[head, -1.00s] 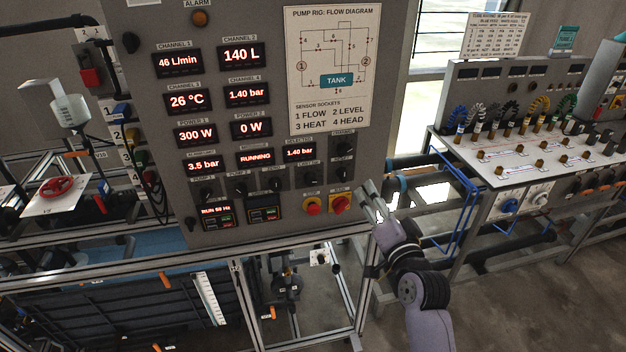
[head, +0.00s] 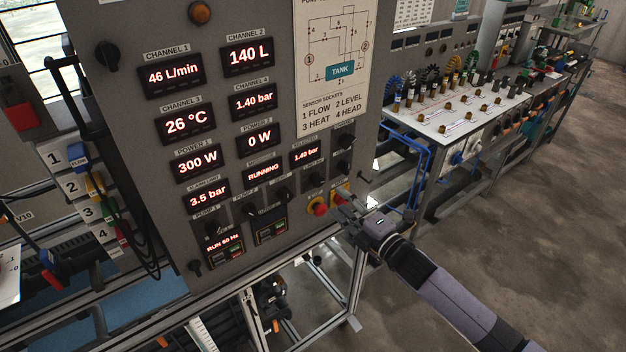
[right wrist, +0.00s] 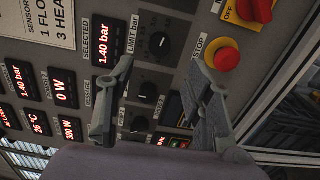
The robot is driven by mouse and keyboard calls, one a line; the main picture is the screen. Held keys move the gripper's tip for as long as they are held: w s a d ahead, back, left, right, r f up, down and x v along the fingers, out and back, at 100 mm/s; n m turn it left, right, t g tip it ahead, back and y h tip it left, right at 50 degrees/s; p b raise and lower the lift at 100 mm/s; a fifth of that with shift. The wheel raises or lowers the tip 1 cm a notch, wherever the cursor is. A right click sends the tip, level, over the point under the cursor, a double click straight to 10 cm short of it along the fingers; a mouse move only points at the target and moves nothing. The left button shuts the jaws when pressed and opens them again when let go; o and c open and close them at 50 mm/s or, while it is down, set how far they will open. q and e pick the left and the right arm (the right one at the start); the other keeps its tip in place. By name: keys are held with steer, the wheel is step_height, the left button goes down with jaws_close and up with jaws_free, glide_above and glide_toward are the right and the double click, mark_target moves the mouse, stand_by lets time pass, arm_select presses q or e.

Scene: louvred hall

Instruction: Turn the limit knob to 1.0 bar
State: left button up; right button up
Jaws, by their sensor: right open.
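The limit knob (right wrist: 158,43) is a small dark knob on a dark scale plate beside the label "LIMIT bar" in the right wrist view. In the head view the limit knob (head: 316,180) sits below the "SELECTED" display (head: 305,153), which reads 1.40 bar. Its pointer setting is too small to read surely. My right gripper (head: 345,206) is in front of the panel's lower right, below and right of the knob. In the right wrist view the gripper (right wrist: 163,66) is open and empty, its fingers spread either side of the knob's column. My left gripper is out of view.
Other knobs (right wrist: 148,93) neighbour the limit knob. A bench with cables (head: 450,115) stands at the right, with open floor before it.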

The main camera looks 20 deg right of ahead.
mark_target(320, 183)
steer(key=b+x, duration=0.2)
steer(key=x, duration=0.6)
steer(key=shift+w+f, duration=0.1)
steer(key=shift+f, duration=0.05)
steer(key=shift+w, duration=0.2)
steer(key=shift+w+a+b, duration=0.1)
steer(key=shift+w+b, duration=0.15)
steer(key=shift+b, duration=0.05)
steer(key=shift+w+a, duration=0.1)
steer(key=shift+c, duration=0.2)
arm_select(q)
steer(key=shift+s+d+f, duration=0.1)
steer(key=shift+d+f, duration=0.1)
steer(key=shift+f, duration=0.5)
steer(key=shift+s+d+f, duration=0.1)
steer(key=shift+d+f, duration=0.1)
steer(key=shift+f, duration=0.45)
arm_select(e)
jaws_close()
